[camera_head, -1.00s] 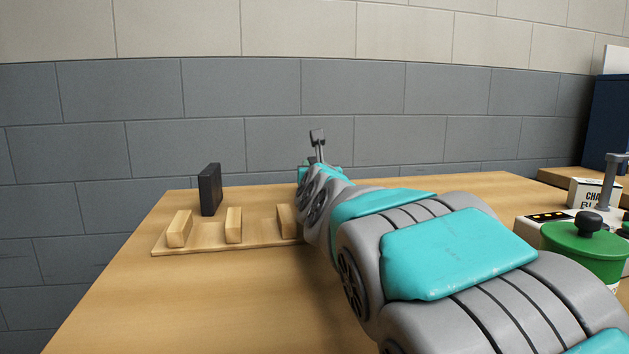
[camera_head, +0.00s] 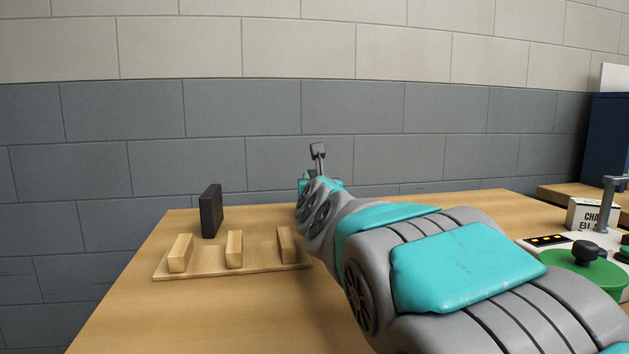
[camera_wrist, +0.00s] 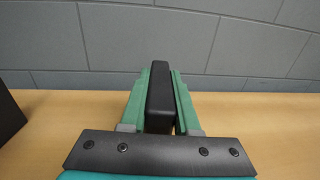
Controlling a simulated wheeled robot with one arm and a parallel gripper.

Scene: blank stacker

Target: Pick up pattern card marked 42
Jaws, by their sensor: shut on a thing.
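My gripper (camera_wrist: 162,78) has its two green fingers closed on the sides of a black slab (camera_wrist: 160,98) in the wrist view. The slab shows edge-on between them; no number can be read on it, so I cannot tell whether it is the card marked 42. Another black slab (camera_head: 210,211) stands upright on the table behind the wooden rack. Its dark side also shows at the left edge of the wrist view (camera_wrist: 9,117). No marking shows on it.
A wooden rack (camera_head: 207,268) with three upright blocks lies on the table (camera_head: 200,325) at left. A grey block wall stands behind.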

